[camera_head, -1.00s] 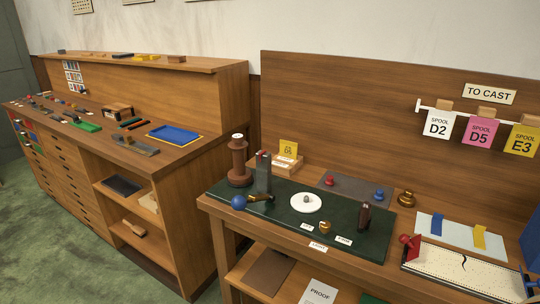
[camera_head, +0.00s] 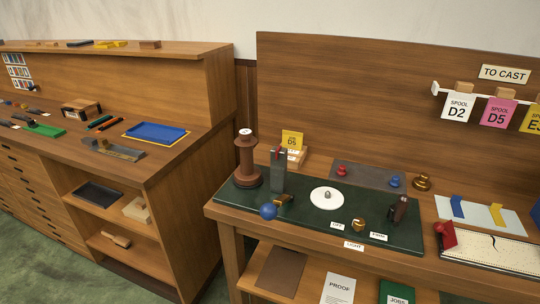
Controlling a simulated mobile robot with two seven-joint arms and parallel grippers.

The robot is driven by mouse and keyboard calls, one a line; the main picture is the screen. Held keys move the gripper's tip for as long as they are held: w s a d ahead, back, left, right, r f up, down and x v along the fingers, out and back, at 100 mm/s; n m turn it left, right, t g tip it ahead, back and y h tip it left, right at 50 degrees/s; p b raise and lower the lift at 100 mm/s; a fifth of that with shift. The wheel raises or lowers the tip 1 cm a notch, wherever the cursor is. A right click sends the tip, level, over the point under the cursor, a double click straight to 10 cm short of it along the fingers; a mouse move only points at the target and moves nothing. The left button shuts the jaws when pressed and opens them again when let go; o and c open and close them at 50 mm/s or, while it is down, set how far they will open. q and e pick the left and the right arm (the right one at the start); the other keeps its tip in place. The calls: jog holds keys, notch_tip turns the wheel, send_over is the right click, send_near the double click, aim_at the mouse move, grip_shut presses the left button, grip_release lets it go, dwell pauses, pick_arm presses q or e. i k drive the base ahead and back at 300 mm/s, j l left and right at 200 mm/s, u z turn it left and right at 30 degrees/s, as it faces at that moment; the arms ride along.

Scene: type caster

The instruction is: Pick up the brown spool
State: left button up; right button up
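The brown spool (camera_head: 247,160) stands upright at the back left corner of the dark green mat (camera_head: 316,223) on the right-hand bench. It has a wide round base, a narrower body and a pale label on top. A grey upright block (camera_head: 278,172) with a red part on top stands just right of it. Neither of my grippers is in the head view. Nothing is touching the spool from my side.
A blue ball (camera_head: 268,211) on a handle lies in front of the spool. A white disc (camera_head: 328,197) and brass pieces share the mat. The cabinet (camera_head: 181,182) on the left is separated by a gap.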

aim_at(248, 174)
jog(key=i+j+z, duration=0.1)
jog(key=j+z, duration=0.7)
jog(key=j, duration=0.15)
jog(key=j+z, duration=0.2)
jog(key=j, duration=0.3)
jog(key=k+j+z, duration=0.2)
jog(key=j, duration=0.3)
jog(key=i, duration=0.1)
